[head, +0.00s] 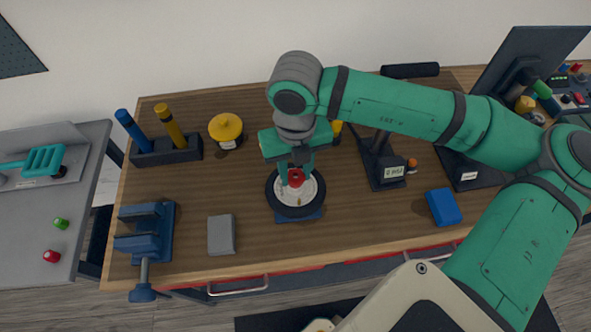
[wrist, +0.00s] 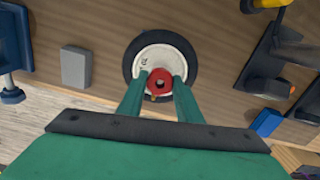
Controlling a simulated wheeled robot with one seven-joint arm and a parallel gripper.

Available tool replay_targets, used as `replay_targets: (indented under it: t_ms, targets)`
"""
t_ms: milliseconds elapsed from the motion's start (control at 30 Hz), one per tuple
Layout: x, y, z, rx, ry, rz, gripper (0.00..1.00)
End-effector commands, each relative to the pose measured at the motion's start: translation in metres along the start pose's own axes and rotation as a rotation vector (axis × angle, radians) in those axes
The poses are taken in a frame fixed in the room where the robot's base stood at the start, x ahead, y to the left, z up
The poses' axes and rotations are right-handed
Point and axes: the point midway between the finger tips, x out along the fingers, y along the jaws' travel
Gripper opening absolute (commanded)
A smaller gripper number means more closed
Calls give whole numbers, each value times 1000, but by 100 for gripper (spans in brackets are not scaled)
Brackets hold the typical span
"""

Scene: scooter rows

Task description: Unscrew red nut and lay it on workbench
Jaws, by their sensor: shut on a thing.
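The red nut (head: 296,177) is at the middle of a round white disc with a dark rim (head: 308,210), which sits on a blue base on the wooden workbench (head: 360,235). My gripper (head: 296,174) reaches down from above and is shut on the nut. In the wrist view the nut (wrist: 160,80) is between the two green fingertips (wrist: 160,82), over the white disc (wrist: 150,58). A small brass-coloured tip shows beside the nut. I cannot tell whether the nut is still on its thread.
A blue vise (head: 146,235) and grey block (head: 221,235) stand to the left. A blue block (head: 443,207) and a display stand (head: 388,172) are to the right. A yellow-topped container (head: 226,128) is behind. Bare wood lies between the disc and blue block.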

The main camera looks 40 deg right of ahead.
Motion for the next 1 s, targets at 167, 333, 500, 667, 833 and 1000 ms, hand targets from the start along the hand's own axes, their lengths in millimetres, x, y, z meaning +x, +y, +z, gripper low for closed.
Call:
replay_targets:
  t_ms: [167, 333, 500, 667, 833, 1000]
  targets:
    - [1, -1, -2, -197, 6, -3, 10]
    - [1, -2, -2, -390, 8, -4, 10]
    - [1, -2, -2, -572, 9, -4, 10]
    - [1, -3, -2, -660, 10, -4, 10]
    - [1, -3, -3, -668, 11, -5, 10]
    - [1, -3, -2, -666, 10, -4, 54]
